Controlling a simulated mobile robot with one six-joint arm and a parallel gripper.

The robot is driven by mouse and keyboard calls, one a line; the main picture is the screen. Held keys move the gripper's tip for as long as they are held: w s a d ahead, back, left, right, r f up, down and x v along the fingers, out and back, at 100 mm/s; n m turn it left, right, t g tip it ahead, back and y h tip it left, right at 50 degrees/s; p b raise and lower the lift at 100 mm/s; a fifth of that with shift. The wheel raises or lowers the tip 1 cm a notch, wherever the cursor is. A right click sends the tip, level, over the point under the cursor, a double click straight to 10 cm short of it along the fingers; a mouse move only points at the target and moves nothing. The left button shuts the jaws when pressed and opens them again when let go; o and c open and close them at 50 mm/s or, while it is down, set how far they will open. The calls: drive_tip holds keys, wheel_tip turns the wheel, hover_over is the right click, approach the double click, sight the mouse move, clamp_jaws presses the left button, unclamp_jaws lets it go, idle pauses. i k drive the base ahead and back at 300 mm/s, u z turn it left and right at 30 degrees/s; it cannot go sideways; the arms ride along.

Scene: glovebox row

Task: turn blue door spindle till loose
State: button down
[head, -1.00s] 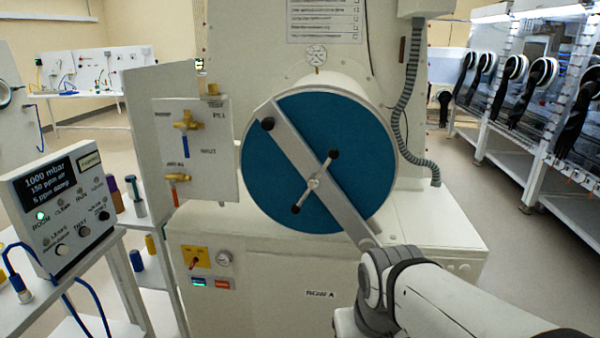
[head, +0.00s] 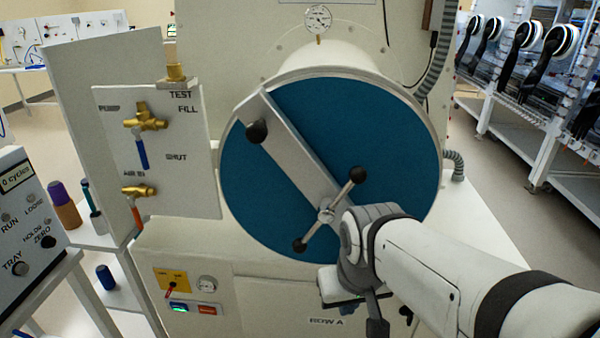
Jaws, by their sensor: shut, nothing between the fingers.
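The blue round door (head: 290,205) sits in a pale ring on the front of a white chamber. A grey bar (head: 292,148) crosses it diagonally, with a black knob (head: 256,131) near its upper left end. The spindle (head: 326,212) is a metal hub on this bar, with a slanting cross handle ending in black knobs at upper right (head: 357,174) and lower left (head: 300,245). My arm comes from the lower right and its wrist covers the bar's lower end. My gripper (head: 376,322) shows as a dark, partly hidden shape below the wrist, shut, empty and apart from the handle.
A valve panel (head: 178,190) with brass valves stands left of the door. A gauge (head: 318,18) sits above it. A control box (head: 25,215) and coloured bottles (head: 63,204) are at the left. A row of gloveboxes (head: 530,70) stands at the right beyond open floor.

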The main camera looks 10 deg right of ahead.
sight(358, 174)
drive_tip(key=u, duration=0.15)
drive_tip(key=k, duration=0.9)
drive_tip(key=z, duration=0.6)
